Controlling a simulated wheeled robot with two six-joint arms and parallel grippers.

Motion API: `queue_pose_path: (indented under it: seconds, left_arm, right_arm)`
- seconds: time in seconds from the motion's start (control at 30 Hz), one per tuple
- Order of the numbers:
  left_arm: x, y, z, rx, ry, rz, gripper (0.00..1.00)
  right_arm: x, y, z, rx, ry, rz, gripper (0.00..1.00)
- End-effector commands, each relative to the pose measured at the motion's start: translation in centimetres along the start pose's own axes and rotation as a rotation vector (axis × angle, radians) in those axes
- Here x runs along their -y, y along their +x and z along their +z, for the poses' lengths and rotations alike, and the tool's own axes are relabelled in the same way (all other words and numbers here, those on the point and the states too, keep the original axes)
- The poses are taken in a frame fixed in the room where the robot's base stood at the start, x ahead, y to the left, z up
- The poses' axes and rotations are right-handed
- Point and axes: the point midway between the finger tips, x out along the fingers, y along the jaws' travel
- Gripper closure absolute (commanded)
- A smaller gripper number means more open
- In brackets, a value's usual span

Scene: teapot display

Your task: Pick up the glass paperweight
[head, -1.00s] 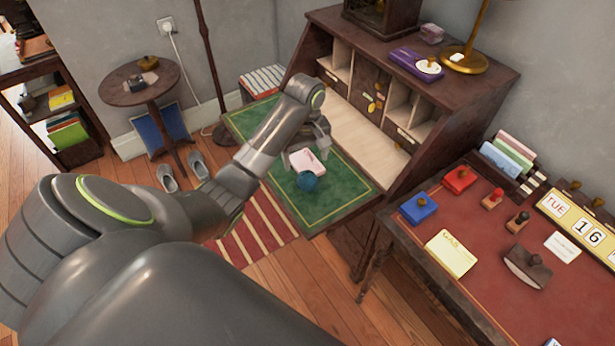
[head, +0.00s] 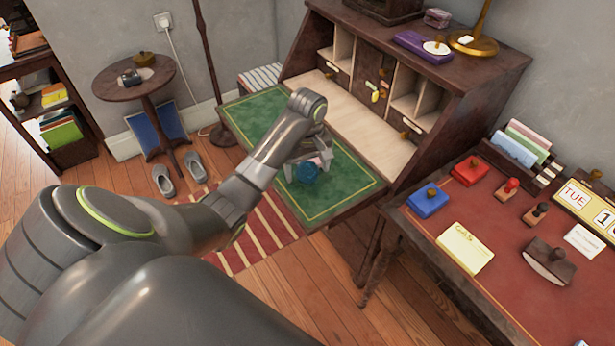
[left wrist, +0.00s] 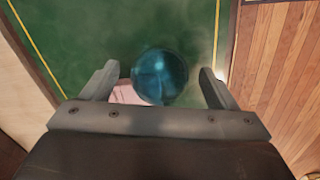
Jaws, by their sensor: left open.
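The glass paperweight is a round, dark teal ball (head: 306,172) on the green writing surface of the desk. In the left wrist view the paperweight (left wrist: 160,77) lies between the two fingertips, a little nearer the right one in depth I cannot tell. My left gripper (head: 308,165) is over the paperweight, pointing down, with its fingers apart. In the left wrist view the left gripper (left wrist: 160,85) is open with a gap between each finger and the ball. My right gripper is not in view.
A pinkish block (left wrist: 126,93) lies beside the paperweight, partly hidden by my gripper. The green desk flap (head: 345,187) is otherwise clear. The pigeonhole desk (head: 450,75) rises behind it. A red-topped table (head: 470,210) with stamps and pads stands at right.

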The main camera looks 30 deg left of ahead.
Motion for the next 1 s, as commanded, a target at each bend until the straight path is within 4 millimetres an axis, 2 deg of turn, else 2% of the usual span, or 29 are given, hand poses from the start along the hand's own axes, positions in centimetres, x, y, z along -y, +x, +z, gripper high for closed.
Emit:
queue_pose_path:
  seconds: [0.23, 0.27, 0.67, 1.0]
  left_arm:
    - [-0.01, 0.26, -0.02, -0.001, 0.0, 0.0, 0.19]
    - [0.0, 0.25, -0.02, -0.001, 0.0, 0.0, 0.22]
    - [0.01, 0.25, -0.03, -0.001, 0.0, 0.0, 0.74]
    - [-0.02, -0.16, -0.06, -0.003, 0.0, 0.001, 0.76]
  right_arm:
    - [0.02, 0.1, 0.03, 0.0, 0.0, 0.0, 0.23]
    - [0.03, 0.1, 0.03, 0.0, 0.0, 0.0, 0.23]
    - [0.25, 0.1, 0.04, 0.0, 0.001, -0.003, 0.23]
    - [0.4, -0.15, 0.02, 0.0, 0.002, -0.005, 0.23]
